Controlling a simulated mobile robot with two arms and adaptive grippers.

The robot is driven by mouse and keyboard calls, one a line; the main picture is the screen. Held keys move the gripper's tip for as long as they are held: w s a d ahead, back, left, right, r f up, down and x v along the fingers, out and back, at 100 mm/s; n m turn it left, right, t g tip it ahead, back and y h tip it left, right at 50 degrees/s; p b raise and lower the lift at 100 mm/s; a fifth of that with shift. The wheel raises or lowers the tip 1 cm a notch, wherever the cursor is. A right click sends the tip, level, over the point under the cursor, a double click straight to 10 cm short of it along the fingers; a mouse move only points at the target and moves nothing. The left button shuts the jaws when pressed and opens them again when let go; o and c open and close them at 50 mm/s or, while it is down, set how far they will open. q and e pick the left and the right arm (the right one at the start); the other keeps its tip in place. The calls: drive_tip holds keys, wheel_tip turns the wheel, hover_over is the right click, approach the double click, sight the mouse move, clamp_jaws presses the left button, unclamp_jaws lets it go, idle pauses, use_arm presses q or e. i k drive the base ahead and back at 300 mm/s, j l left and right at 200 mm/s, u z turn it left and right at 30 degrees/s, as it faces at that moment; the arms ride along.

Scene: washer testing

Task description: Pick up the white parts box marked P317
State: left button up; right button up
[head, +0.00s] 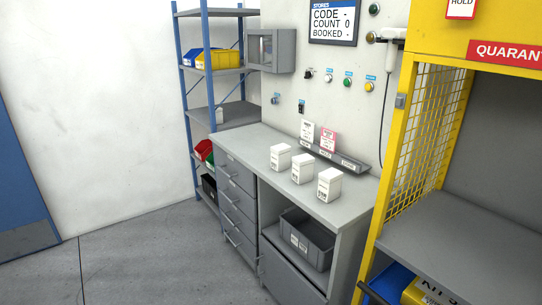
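Three small white parts boxes stand upright in a row on the grey counter (245,140). They are the left box (280,158), the middle box (302,170) and the right box (328,186). Each has dark print on its front, too small to read, so I cannot tell which one is marked P317. Neither of my grippers is in view.
Behind the boxes is a dark tray (350,165) with upright cards. Below are drawers (237,190) and a grey bin (306,238). A yellow mesh cage (418,140) stands close on the right, a blue-post shelf (215,115) at the back left. Floor at left is clear.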

sight(280, 154)
drive_tip(key=i+j+z, duration=0.2)
drive_tip(key=j, duration=0.2)
drive_tip(key=i+j+z, duration=0.2)
drive_tip(key=j, duration=0.25)
drive_tip(key=i+j+z, duration=0.15)
drive_tip(key=j, duration=0.3)
drive_tip(key=i+j+z, duration=0.2)
drive_tip(key=j, duration=0.3)
drive_tip(key=j+z, duration=0.2)
drive_tip(key=j, duration=0.3)
drive_tip(key=i+j+z, duration=0.2)
drive_tip(key=j, duration=0.3)
drive_tip(key=k, duration=0.05)
